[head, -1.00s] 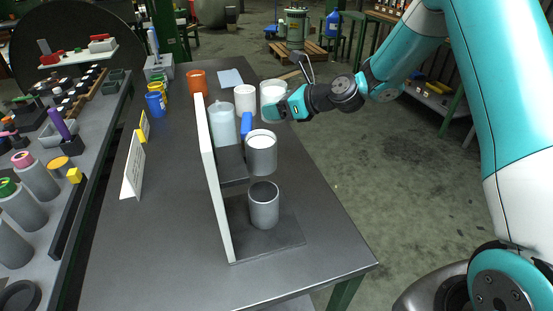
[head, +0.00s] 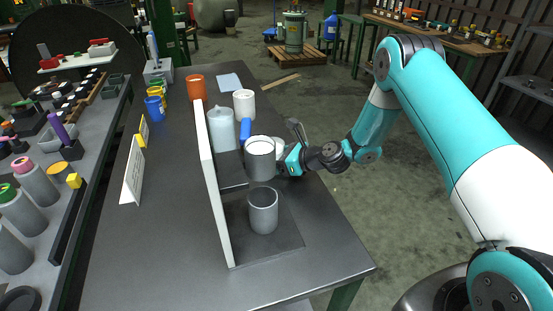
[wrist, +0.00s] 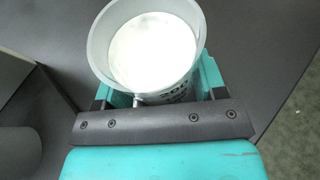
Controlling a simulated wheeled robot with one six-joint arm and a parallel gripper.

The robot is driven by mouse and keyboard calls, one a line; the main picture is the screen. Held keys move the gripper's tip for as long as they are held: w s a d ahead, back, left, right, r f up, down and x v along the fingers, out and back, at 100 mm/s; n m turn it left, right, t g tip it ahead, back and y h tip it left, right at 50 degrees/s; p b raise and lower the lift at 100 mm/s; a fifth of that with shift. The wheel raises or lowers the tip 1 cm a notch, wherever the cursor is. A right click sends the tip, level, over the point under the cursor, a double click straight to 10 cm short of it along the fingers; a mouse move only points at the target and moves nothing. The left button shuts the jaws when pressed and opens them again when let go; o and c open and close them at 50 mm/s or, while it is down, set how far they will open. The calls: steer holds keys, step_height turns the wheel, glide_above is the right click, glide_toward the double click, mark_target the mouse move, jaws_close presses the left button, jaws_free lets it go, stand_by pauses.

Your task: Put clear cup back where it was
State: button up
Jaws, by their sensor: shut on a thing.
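The stand has a white upright panel (head: 212,185) and a dark base (head: 285,242).
An empty grey cup (head: 263,211) stands on the dark base. Behind are a translucent bottle (head: 222,130), a blue item (head: 246,130), a white cup (head: 244,104) and an orange cup (head: 196,88). A white sign (head: 132,172) stands left. The table's right side is clear.

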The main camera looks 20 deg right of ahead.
steer(key=shift+f, duration=0.1)
steer(key=o, duration=1.1)
steer(key=shift+s+d+r, duration=0.1)
steer(key=shift+d+r, duration=0.05)
steer(key=shift+r, duration=0.05)
steer(key=b+v, duration=0.1)
steer(key=v, duration=1)
steer(key=shift+s+d+r+b, duration=0.1)
steer(key=shift+s+d+b, duration=0.1)
steer(key=shift+s+b, duration=0.1)
